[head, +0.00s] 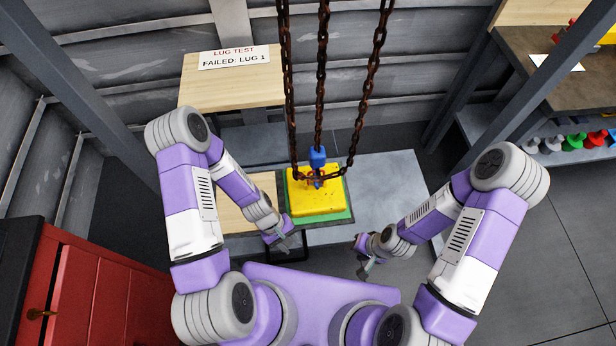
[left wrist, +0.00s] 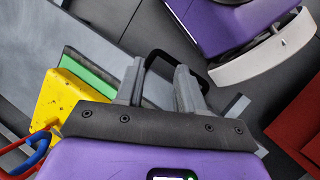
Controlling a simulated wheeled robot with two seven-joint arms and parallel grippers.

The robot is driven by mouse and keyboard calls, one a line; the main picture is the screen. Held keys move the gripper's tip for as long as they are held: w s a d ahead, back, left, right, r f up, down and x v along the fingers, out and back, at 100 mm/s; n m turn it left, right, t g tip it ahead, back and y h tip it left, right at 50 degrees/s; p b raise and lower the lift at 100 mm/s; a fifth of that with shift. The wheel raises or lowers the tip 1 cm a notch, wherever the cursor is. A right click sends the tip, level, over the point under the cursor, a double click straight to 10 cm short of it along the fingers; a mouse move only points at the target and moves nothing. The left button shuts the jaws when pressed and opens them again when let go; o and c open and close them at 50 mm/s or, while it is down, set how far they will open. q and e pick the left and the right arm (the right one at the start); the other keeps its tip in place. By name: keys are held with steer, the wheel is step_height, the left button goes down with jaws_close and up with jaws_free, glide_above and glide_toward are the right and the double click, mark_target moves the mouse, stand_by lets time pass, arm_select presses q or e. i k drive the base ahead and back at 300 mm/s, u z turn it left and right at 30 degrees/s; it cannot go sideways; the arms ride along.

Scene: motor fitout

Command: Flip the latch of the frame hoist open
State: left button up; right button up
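The frame hoist's rusty chains (head: 320,80) hang down from above to a blue hook (head: 317,156) over a yellow block (head: 325,204). The latch is too small to make out in the head view. Red and orange parts show just under the hook, around the top of the block. In the left wrist view a blue curved part (left wrist: 38,150) shows at the lower left, beside the yellow block (left wrist: 62,98). My left gripper (left wrist: 158,80) is open and empty, left of the block in the head view (head: 287,241). My right gripper (head: 364,267) is low, front right of the block; its fingers are unclear.
The block rests on a green base (head: 322,219) on a grey table (head: 385,190). A black handle-like loop (left wrist: 160,55) shows beyond my left fingers. A wooden board with a sign "LUG TEST FAILED: LUG 1" (head: 234,57) stands behind left. A red cabinet (head: 90,290) is at left.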

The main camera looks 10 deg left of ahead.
mark_target(318, 172)
steer(key=u, duration=1.5)
steer(key=k, duration=0.95)
steer(key=z, duration=1)
steer(key=i, duration=0.95)
steer(key=u, duration=0.1)
